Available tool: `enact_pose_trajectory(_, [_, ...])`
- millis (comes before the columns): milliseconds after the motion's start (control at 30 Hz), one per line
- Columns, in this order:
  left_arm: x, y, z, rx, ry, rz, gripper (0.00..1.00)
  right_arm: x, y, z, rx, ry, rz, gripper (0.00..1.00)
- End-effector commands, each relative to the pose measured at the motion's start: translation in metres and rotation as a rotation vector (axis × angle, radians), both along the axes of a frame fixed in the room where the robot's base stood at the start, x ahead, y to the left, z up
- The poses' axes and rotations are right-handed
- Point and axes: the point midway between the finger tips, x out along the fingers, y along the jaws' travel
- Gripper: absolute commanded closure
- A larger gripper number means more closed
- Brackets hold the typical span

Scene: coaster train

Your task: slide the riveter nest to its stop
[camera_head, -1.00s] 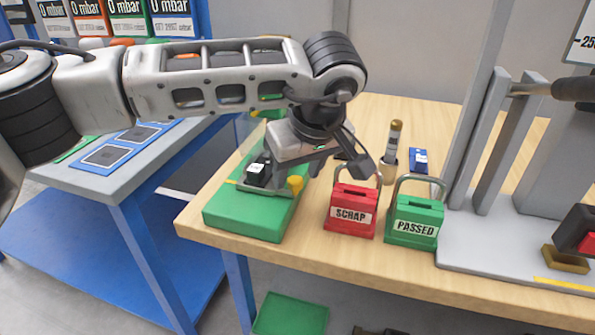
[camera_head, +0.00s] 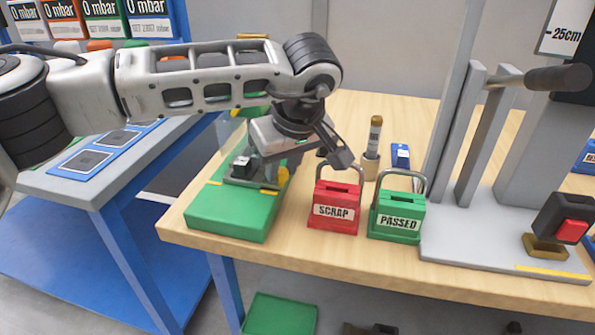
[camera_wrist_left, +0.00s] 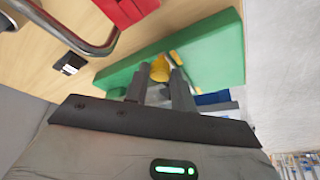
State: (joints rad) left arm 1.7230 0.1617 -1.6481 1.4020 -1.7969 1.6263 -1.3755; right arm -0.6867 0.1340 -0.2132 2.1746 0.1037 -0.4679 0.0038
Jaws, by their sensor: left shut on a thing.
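The green riveter base (camera_head: 228,213) lies on the wooden bench at its left end. A grey nest carrying a small black-and-light part (camera_head: 242,164) sits on it, with bare green in front and yellow marks beside it. A yellow knob (camera_head: 283,175) is at the nest's right side. My left gripper (camera_head: 298,155) reaches over the nest from behind. In the left wrist view its dark fingers (camera_wrist_left: 160,82) stand on both sides of the yellow knob (camera_wrist_left: 160,67). The gripper hides the rear of the nest, and I cannot see a stop clearly. My right gripper is not in view.
A red SCRAP padlock box (camera_head: 334,211) and a green PASSED box (camera_head: 397,222) stand close to the right of the base. Behind them are a pen-like tool in a holder (camera_head: 372,150) and a blue box (camera_head: 401,155). A grey press (camera_head: 480,235) stands farther right.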

Motion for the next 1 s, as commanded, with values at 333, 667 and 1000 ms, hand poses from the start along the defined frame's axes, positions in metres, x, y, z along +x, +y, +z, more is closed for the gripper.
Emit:
enact_pose_trajectory(333, [0.005, 0.006, 0.002, -0.007, -0.01, 0.014, 0.64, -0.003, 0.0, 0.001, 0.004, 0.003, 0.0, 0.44])
enact_pose_trajectory(667, [0.004, 0.005, 0.001, -0.004, -0.005, 0.011, 0.54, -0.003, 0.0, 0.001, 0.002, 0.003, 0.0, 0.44])
enact_pose_trajectory(1000, [-0.012, -0.005, 0.049, -0.006, -0.01, 0.009, 0.54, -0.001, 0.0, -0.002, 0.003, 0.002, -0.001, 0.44])
